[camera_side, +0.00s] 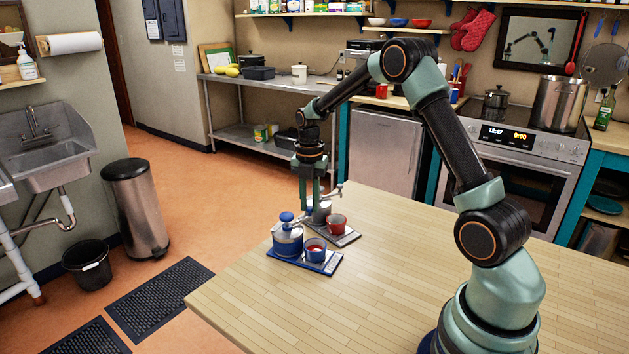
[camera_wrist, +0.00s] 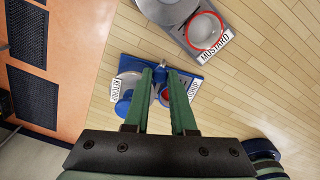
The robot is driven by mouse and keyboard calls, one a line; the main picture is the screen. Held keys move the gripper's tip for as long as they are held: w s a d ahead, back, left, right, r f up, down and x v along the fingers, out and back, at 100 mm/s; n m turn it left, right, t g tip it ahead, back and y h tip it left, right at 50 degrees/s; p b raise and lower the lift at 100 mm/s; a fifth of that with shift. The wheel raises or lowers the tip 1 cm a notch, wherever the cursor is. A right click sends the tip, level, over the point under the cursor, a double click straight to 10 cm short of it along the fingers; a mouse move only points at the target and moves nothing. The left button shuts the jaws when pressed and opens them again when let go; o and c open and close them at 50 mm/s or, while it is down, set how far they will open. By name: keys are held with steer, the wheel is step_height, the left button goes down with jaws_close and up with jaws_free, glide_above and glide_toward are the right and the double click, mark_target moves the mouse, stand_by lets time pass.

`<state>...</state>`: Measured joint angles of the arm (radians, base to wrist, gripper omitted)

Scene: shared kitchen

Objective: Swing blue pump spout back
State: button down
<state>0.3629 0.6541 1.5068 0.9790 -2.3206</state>
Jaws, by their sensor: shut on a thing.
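In the side view, the blue pump (camera_side: 288,243) stands at the left of a blue tray (camera_side: 322,270), with a blue head on top. A blue cup (camera_side: 316,256) with red inside stands to its right on the tray. My gripper (camera_side: 312,206) reaches straight down just behind and right of the pump head. In the wrist view, the blue pump head (camera_wrist: 123,105) shows left of my fingers. My fingertips (camera_wrist: 161,71) close on a blue piece, seemingly the pump spout. The cup (camera_wrist: 163,97) shows between the fingers, partly hidden.
The wooden table (camera_side: 380,290) is clear to the right. The table's left edge is close to the blue tray.

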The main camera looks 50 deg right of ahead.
steer(key=shift+w+n, duration=0.55)
steer(key=shift+n, duration=0.35)
steer(key=c, duration=0.7)
jaws_free()
steer(key=shift+c, duration=0.2)
steer(key=shift+r, duration=0.1)
step_height(320, 180, up, 12)
